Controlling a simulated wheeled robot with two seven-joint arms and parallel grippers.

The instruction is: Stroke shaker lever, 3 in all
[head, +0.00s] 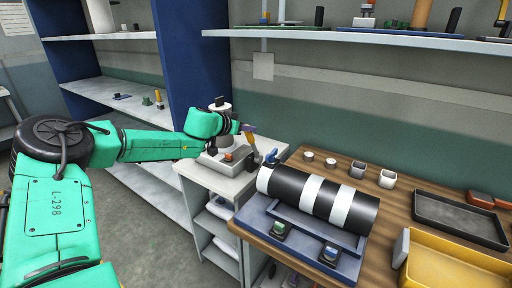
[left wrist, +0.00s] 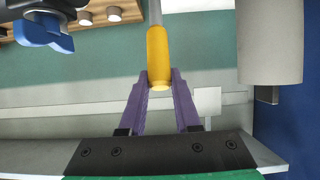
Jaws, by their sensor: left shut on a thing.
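The shaker (head: 225,158) is a pale grey machine with a red-orange button, standing on a white cabinet left of the wooden table. Its lever has a yellow handle (left wrist: 157,48) on a thin grey rod, seen in the left wrist view. The purple fingers of my left gripper (head: 246,128) are shut on the handle, one finger on each side near its end. In the head view my wrist and fingers hide much of the lever and part of the shaker. My right gripper is in neither view.
A black-and-white striped cylinder (head: 318,199) lies on a blue base (head: 265,224) just right of the shaker. A black tray (head: 459,218) and a yellow bin (head: 450,268) are farther right. Shelves stand behind.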

